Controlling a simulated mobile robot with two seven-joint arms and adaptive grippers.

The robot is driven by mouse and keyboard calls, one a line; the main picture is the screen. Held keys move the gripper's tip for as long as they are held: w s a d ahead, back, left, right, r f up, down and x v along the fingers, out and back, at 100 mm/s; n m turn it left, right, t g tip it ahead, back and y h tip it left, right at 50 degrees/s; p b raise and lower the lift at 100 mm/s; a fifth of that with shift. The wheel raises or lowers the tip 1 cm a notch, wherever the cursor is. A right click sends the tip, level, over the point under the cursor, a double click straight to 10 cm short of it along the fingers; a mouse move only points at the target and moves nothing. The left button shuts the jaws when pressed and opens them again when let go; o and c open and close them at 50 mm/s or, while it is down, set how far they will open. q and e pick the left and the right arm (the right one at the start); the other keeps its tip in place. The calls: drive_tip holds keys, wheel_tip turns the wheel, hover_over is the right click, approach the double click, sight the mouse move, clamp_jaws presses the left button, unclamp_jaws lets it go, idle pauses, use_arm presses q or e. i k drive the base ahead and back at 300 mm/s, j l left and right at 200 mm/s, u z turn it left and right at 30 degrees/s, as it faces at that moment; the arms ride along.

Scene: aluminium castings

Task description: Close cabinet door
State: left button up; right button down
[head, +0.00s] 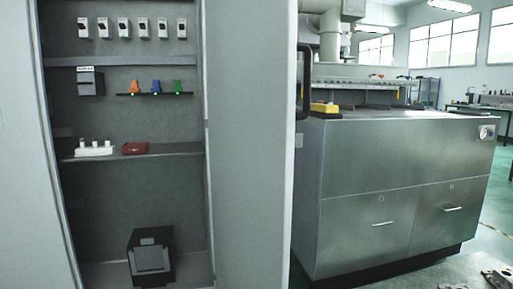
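The grey cabinet (130,190) stands open at the left, and its shelves and back wall show. A pale grey panel (250,150), which looks like the cabinet door swung open, stands upright along the right side of the opening. A black bar handle (306,82) sticks out at this panel's right edge. Another pale panel (30,150) borders the opening at the left; I cannot tell whether it is a door or the frame. Neither of my grippers shows in the head view, so nothing of mine is seen touching the door.
Inside the cabinet are small wall devices, orange, blue and green items (156,87), a red item (135,148) and a black box (151,256). A metal workbench with drawers (400,190) stands right of the door. Metal parts (497,279) lie at the bottom right corner.

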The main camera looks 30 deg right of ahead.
sight(252, 46)
drive_tip(key=k+l+u, duration=0.1)
drive_tip(key=k+l, duration=0.2)
drive_tip(key=l, duration=0.2)
drive_tip(key=k+l, duration=0.3)
drive_tip(key=l, duration=0.55)
drive_tip(key=k+l+u, duration=0.15)
drive_tip(key=l, duration=0.6)
drive_tip(key=k+l+u, duration=0.1)
drive_tip(key=l, duration=0.75)
drive_tip(key=k+l+u, duration=0.1)
drive_tip(key=k+l, duration=0.2)
drive_tip(key=k, duration=0.25)
drive_tip(key=i+j+u, duration=0.1)
drive_tip(key=i+j, duration=0.1)
drive_tip(key=i, duration=0.1)
